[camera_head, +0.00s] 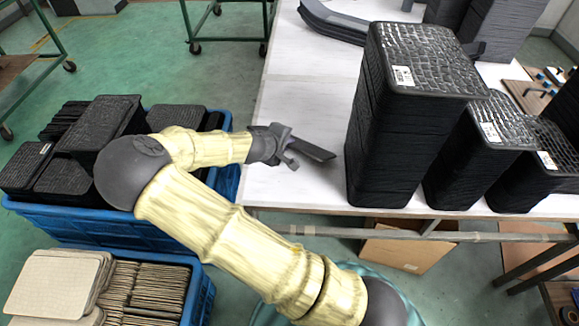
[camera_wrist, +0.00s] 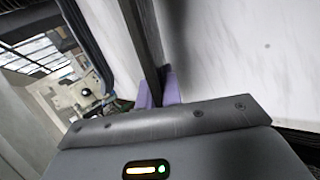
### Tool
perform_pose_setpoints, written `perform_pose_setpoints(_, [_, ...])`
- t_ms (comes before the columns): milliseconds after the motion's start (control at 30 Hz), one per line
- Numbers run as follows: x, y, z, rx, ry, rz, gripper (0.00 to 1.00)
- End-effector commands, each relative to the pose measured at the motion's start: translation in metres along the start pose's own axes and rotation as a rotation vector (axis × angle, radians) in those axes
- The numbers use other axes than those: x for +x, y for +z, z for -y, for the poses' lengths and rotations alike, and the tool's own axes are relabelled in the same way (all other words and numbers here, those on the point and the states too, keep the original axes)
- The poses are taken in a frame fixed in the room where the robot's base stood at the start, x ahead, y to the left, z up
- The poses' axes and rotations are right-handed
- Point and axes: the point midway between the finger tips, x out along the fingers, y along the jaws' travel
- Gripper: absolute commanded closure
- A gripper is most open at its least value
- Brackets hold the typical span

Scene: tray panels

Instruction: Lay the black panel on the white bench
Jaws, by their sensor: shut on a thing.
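The white bench (camera_head: 300,90) fills the middle and right of the head view, and its pale top also shows in the wrist view (camera_wrist: 245,60). My gripper (camera_head: 287,148) is over the bench's near left part. It is shut on the edge of a thin black panel (camera_head: 313,150), which extends to the right over the bench top, left of the tall black stack. In the wrist view, the purple fingers of my gripper (camera_wrist: 158,90) pinch the panel (camera_wrist: 140,40), seen nearly edge-on. I cannot tell whether the panel touches the bench.
Tall stacks of black trays (camera_head: 390,130) stand on the bench's right side. A blue crate (camera_head: 75,228) of black trays is at left, with another blue crate (camera_head: 200,295) of beige panels below it. The bench top behind my gripper is clear.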

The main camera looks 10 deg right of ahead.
Motion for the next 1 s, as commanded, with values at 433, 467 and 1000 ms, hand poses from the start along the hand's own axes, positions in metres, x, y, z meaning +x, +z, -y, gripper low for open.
perform_pose_setpoints(433, [0.009, 0.002, 0.007, 0.004, 0.0, 0.003, 1.0])
perform_pose_setpoints(467, [0.009, 0.002, 0.008, 0.004, 0.0, 0.004, 0.91])
perform_pose_setpoints(1000, [-0.009, -0.001, 0.007, 0.0, 0.0, -0.002, 0.78])
